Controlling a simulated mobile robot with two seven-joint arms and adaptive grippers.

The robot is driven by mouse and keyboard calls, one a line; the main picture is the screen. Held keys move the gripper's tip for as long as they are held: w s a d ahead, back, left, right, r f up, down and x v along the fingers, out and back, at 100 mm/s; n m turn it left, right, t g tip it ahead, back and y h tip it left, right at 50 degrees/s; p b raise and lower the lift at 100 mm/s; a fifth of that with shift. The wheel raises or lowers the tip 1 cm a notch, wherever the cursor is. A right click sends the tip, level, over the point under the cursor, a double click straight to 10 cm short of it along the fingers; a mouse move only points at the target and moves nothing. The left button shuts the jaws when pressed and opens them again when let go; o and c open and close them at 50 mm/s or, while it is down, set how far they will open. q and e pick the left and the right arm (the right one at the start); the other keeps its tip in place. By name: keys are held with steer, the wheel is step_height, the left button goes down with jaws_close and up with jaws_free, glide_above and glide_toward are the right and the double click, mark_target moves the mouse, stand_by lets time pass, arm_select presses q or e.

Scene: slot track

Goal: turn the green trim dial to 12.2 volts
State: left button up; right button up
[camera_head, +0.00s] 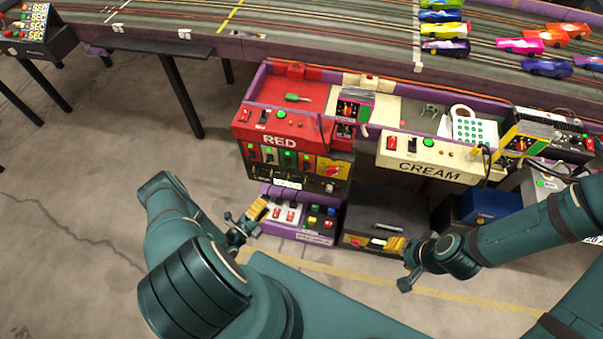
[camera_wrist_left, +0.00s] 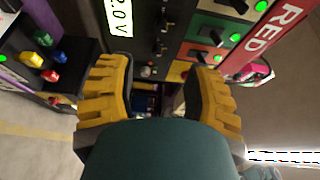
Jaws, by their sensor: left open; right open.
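The red station (camera_head: 270,132) has a front panel with coloured switch plates, one of them green (camera_head: 289,158). Small dark knobs (camera_head: 290,177) sit in a row below the plates, above a white readout (camera_head: 287,184). In the left wrist view the readout (camera_wrist_left: 120,17) is cut off and shows "2.0 V". Dark knobs (camera_wrist_left: 161,48) lie beside it; I cannot tell which is the green trim dial. My left gripper (camera_head: 258,208) is open and empty, facing the panel, its yellow fingers apart (camera_wrist_left: 157,85). My right gripper (camera_head: 395,245) is open, in front of the black box.
A purple tray (camera_head: 300,236) with coloured buttons sits below the red panel. The black box (camera_head: 375,215) stands to its right, under the cream station (camera_head: 425,165). The track table (camera_head: 330,45) with toy cars runs behind.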

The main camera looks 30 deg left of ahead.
mark_target(287, 178)
arm_select(q)
steer(key=w, duration=0.4)
steer(key=w+d+b, duration=0.1)
steer(key=w, duration=0.4)
steer(key=w+d, duration=0.1)
steer(key=w, duration=0.3)
steer(key=shift+w, duration=0.25)
jaws_close()
